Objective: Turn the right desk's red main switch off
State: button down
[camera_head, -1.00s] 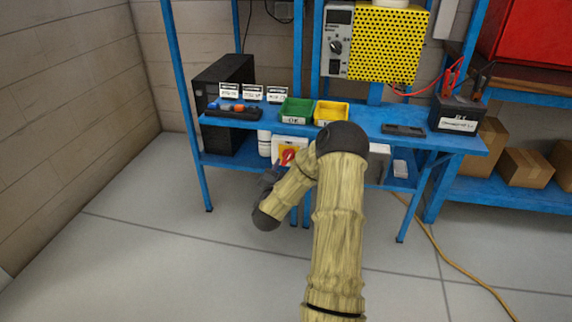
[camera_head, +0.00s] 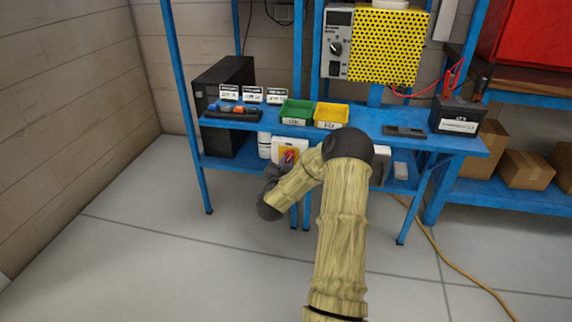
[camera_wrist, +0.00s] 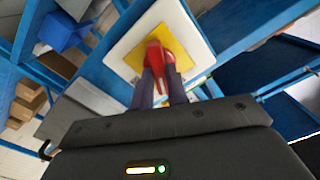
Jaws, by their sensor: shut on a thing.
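The red main switch (camera_wrist: 158,57) is a red rotary handle on a yellow plate (camera_wrist: 188,36) in a white box under the blue desk. In the wrist view my gripper (camera_wrist: 158,82) has its two dark fingers shut on the red handle. In the head view the white switch box (camera_head: 301,146) shows below the desk top, and my gripper (camera_head: 287,160) reaches up to its front. The handle is mostly hidden there by the gripper. How far the handle is turned is hard to tell.
The blue desk (camera_head: 372,122) carries a green bin (camera_head: 297,110), a yellow bin (camera_head: 331,114) and a black battery-like box (camera_head: 457,113). A black cabinet (camera_head: 222,140) stands on the lower shelf at left. The floor in front is clear, with an orange cable (camera_head: 450,262) at right.

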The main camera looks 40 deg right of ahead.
jog(key=shift+n, duration=0.3)
jog(key=shift+n+p, duration=0.55)
jog(key=shift+n, duration=0.25)
jog(key=shift+n+p, duration=0.4)
jog(key=shift+n, duration=1.2)
jog(key=shift+f, duration=0.1)
jog(key=c, duration=1.4)
grip_release()
jog(key=shift+a, duration=0.1)
jog(key=p+v, duration=0.1)
jog(key=v, duration=1.6)
jog(key=shift+s+a+p, duration=0.15)
jog(key=shift+p, duration=0.15)
